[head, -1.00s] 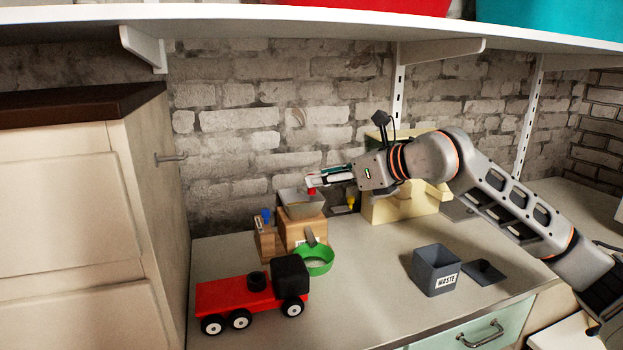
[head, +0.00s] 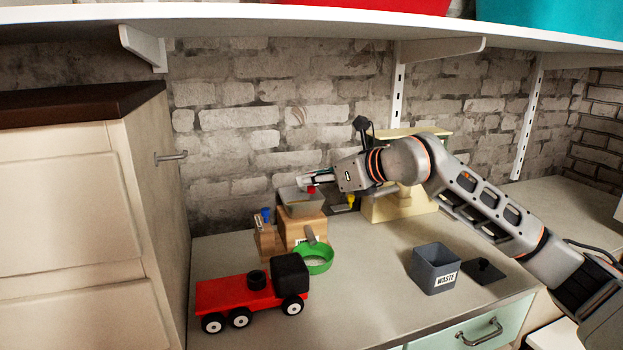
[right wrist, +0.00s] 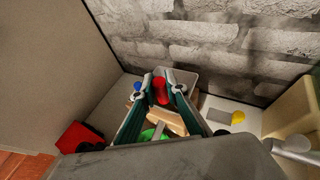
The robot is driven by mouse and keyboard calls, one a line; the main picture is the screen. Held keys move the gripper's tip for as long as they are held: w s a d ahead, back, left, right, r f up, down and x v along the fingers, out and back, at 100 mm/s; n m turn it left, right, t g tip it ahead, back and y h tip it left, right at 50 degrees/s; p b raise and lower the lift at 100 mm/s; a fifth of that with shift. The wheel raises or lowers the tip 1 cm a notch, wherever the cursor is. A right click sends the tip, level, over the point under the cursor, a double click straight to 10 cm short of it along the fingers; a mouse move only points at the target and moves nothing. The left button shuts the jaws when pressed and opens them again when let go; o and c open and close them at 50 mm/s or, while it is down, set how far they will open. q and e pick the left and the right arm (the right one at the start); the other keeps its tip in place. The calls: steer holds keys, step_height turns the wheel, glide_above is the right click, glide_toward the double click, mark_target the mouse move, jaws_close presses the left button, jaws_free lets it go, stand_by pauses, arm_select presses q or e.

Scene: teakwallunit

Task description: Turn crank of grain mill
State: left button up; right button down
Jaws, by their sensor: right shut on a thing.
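The grain mill (head: 302,229) is a wooden block with a grey hopper (head: 300,208) on top, standing at the back of the counter near the brick wall. A red crank knob (head: 311,189) sits above the hopper. My right gripper (head: 307,184) reaches in from the right over the hopper and is shut on this knob. In the right wrist view, the red knob (right wrist: 161,90) shows between the two fingertips. The crank's arm is mostly hidden by the gripper. A green bowl (head: 315,261) stands at the mill's front. My left gripper is not in view.
A red toy truck (head: 235,294) stands in front. A grey waste bin (head: 434,270) and its dark lid (head: 484,270) are to the right. A cream box-like object (head: 400,207) stands behind my arm. A cabinet closes the left side; a white shelf (head: 270,20) hangs above.

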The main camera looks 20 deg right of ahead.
steer(key=shift+s+a+r+m+t+h+p, duration=0.15)
steer(key=shift+a+m+t+h+p, duration=0.15)
steer(key=shift+m+h+p, duration=0.25)
steer(key=shift+a+f+m+t+h+b, duration=0.25)
steer(key=shift+f+m+t+h+b, duration=0.05)
steer(key=shift+m+h+b, duration=0.3)
steer(key=shift+m+h, duration=0.35)
steer(key=shift+r, duration=0.15)
steer(key=c, duration=2)
jaws_free()
steer(key=shift+s, duration=0.1)
steer(key=v, duration=1.2)
steer(key=shift+a, duration=0.15)
